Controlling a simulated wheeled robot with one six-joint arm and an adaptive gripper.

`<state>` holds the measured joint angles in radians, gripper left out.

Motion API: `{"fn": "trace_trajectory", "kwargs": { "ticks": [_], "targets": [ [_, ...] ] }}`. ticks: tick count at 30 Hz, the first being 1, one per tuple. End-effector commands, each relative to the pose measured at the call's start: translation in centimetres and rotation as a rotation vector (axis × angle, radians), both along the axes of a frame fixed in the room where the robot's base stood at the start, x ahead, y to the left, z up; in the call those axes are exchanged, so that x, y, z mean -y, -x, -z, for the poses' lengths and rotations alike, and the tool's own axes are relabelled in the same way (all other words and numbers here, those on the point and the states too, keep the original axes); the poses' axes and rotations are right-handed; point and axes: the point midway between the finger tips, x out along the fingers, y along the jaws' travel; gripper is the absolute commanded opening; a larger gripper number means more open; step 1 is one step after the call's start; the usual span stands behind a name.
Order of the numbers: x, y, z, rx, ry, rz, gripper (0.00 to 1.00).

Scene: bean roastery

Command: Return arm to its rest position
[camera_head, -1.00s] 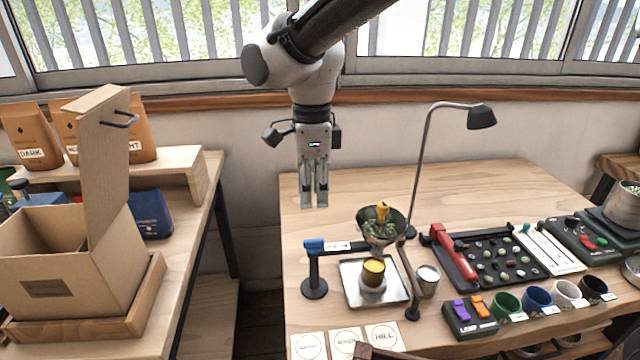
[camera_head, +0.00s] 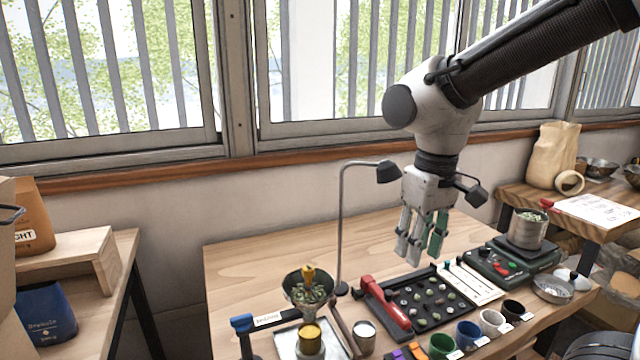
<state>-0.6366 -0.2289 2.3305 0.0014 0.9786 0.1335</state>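My gripper (camera_head: 421,250) hangs from the arm with its fingers pointing down, above the back part of the wooden worktable (camera_head: 245,265). Its fingers are apart and nothing shows between them. In the picture it is just above the black tray of beans (camera_head: 452,318), and it appears clear of it. The arm reaches in from the upper right, in front of the window.
A thin desk lamp (camera_head: 343,215) stands left of my gripper. A funnel of beans (camera_head: 308,292), a red-handled tool (camera_head: 388,302), several cups (camera_head: 468,333) and a scale with a bean container (camera_head: 527,232) crowd the front and right. The table's back left is clear.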

Motion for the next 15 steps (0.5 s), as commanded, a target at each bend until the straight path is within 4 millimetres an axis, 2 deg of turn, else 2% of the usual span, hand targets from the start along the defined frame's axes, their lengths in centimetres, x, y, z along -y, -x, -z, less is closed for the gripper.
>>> {"fn": "trace_trajectory", "kwargs": {
  "ticks": [1,6,10,15],
  "targets": [
    [2.9,0.7,-0.5,0.027,-0.014,0.017,0.34],
    [10.8,4.0,-1.4,0.117,-0.044,0.148,0.34],
    [15.2,6.6,-2.1,0.2,-0.064,0.311,0.34],
    [18.3,8.0,-3.8,0.296,-0.076,0.452,0.34]
  ]
}}
